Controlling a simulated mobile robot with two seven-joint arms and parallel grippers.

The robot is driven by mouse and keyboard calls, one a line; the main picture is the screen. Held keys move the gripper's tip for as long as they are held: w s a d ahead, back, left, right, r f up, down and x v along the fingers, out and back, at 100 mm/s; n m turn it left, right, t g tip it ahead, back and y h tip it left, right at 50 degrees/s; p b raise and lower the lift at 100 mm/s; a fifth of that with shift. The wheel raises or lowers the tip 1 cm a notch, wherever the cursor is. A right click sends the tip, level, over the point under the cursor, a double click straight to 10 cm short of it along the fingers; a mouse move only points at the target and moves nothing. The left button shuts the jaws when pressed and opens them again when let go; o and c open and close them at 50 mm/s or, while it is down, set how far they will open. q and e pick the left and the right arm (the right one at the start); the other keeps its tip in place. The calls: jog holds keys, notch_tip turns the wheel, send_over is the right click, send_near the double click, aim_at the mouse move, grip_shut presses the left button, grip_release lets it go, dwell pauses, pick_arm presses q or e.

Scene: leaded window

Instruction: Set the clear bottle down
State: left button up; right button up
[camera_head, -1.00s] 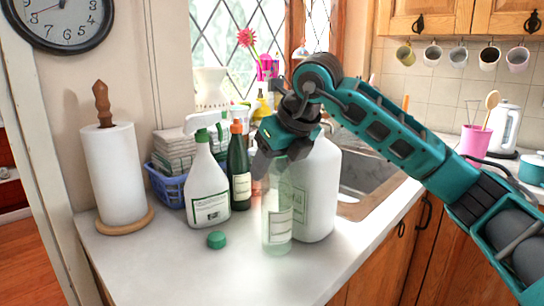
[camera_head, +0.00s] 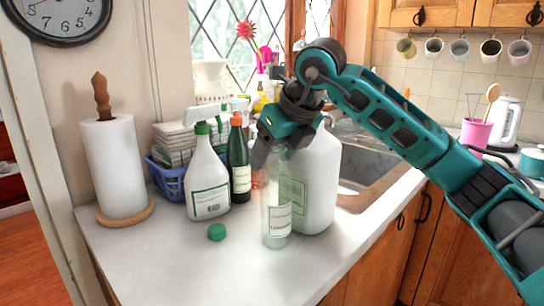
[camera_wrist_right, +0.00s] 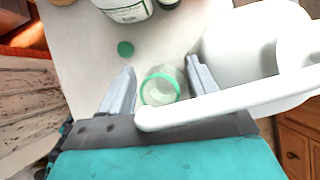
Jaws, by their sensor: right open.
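The clear bottle (camera_head: 277,218), see-through with a pale label, stands upright on the counter in front of a large white jug. My right gripper (camera_head: 268,158) is over its top, pointing down, and hides the upper end in the head view. In the right wrist view the bottle's round green-rimmed mouth (camera_wrist_right: 160,88) lies between the two open fingers (camera_wrist_right: 160,72), with a gap visible on both sides. My left gripper is not in view.
The white jug (camera_head: 316,185) stands close on the right, its handle near my right finger. A green cap (camera_head: 217,232) lies left of the bottle. A spray bottle (camera_head: 207,185), dark green bottle (camera_head: 239,165) and paper towel roll (camera_head: 117,170) stand further left. The front counter (camera_head: 170,265) is clear.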

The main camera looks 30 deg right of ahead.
pick_arm(q)
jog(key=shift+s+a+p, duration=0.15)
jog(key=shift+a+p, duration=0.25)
jog(key=shift+p, duration=0.1)
pick_arm(e)
jog(key=v, duration=1.1)
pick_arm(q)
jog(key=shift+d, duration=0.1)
